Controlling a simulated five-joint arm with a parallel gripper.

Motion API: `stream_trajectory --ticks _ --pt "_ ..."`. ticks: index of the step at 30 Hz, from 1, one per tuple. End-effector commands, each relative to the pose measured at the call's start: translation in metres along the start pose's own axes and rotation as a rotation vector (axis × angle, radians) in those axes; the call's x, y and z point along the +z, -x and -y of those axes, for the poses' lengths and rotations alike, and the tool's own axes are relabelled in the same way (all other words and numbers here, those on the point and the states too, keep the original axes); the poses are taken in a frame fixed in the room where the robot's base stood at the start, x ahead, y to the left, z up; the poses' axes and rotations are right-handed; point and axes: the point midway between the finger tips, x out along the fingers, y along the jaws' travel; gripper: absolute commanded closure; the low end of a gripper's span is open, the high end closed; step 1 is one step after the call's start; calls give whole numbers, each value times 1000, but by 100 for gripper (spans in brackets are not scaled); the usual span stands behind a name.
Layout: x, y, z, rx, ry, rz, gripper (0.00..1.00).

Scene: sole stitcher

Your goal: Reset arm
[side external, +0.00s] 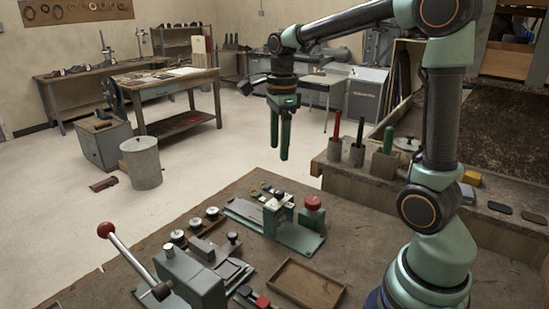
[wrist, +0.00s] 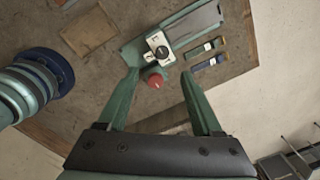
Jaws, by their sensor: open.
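My gripper (side external: 279,157) is open and empty, with its green fingers pointing down above the back edge of the workbench in the side external view. In the wrist view my gripper (wrist: 158,78) shows its two fingers spread apart with nothing held between them. Below it on the bench is a green stitching fixture (side external: 290,233) with a red knob (side external: 312,203). The fixture also shows in the wrist view (wrist: 190,28), with its red knob (wrist: 155,80) seen between the fingers. The fingers are apart from the fixture.
An empty wooden tray (side external: 306,284) lies on the workbench (side external: 365,240). A lever press with a red ball (side external: 106,230) stands front left. Tool holders (side external: 355,153) with red, black and green handles stand on the right ledge. Air around the gripper is clear.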

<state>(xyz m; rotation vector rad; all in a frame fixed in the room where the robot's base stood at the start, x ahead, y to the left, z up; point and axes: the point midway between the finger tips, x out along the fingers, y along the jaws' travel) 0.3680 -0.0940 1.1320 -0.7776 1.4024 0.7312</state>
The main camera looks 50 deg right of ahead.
Motion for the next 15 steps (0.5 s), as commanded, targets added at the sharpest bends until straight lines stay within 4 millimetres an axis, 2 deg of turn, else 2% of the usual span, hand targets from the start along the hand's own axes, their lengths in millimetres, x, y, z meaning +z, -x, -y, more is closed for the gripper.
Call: stream_trajectory --ticks 6,15 --pt "13 16 -33 -118 533 20 33" --pt "24 22 -79 -298 1302 -39 33"
